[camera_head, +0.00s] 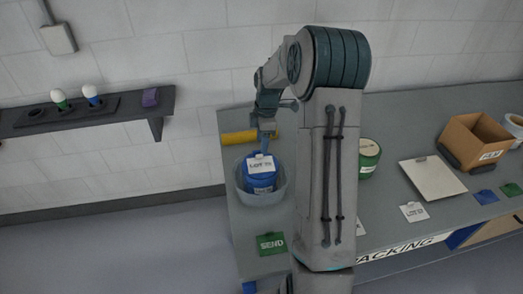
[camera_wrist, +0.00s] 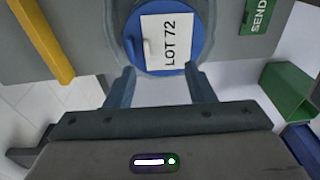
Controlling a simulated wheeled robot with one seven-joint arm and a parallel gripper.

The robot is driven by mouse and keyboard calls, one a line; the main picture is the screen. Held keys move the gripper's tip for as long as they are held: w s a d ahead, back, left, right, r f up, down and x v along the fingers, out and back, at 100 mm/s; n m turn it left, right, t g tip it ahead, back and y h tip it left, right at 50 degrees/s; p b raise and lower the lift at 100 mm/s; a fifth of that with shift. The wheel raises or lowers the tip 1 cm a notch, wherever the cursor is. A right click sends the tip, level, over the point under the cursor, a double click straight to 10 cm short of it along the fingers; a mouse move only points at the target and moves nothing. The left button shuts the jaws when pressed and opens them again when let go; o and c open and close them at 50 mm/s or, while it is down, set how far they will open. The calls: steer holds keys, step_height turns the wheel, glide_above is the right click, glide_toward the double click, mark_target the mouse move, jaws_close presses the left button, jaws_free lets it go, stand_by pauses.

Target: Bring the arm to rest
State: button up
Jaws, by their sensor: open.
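My gripper (camera_wrist: 160,90) is open, its two fingers spread apart and nothing between them. In the head view my gripper (camera_head: 266,146) hangs above the left end of the grey table. A blue roll (camera_head: 261,180) with a white label stands in a round grey tub (camera_head: 248,199) just below it. In the wrist view the blue roll (camera_wrist: 131,50) lies beyond the fingertips, and its label reads LOT 72. I cannot tell from the head view how large the gap between gripper and roll is.
A yellow cylinder (camera_head: 240,138) lies behind the tub, and a green SEND card (camera_head: 271,243) lies in front. A wall shelf (camera_head: 125,113) is at the left.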

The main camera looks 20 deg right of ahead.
stand_by(0.3)
steer(key=s+a+r+m+t+h, duration=0.2)
steer(key=s+a+r+m, duration=0.55)
steer(key=s+r, duration=0.45)
steer(key=s+a+m+t, duration=0.1)
steer(key=s+a+m, duration=0.1)
steer(key=s+m, duration=0.2)
steer(key=s+a+m+t+b, duration=0.1)
steer(key=s+m, duration=0.3)
steer(key=s, duration=0.7)
steer(key=shift+a+r+y+b, duration=0.3)
steer(key=shift+a+r+y, duration=0.1)
steer(key=shift+a, duration=0.4)
steer(key=shift+d, duration=0.1)
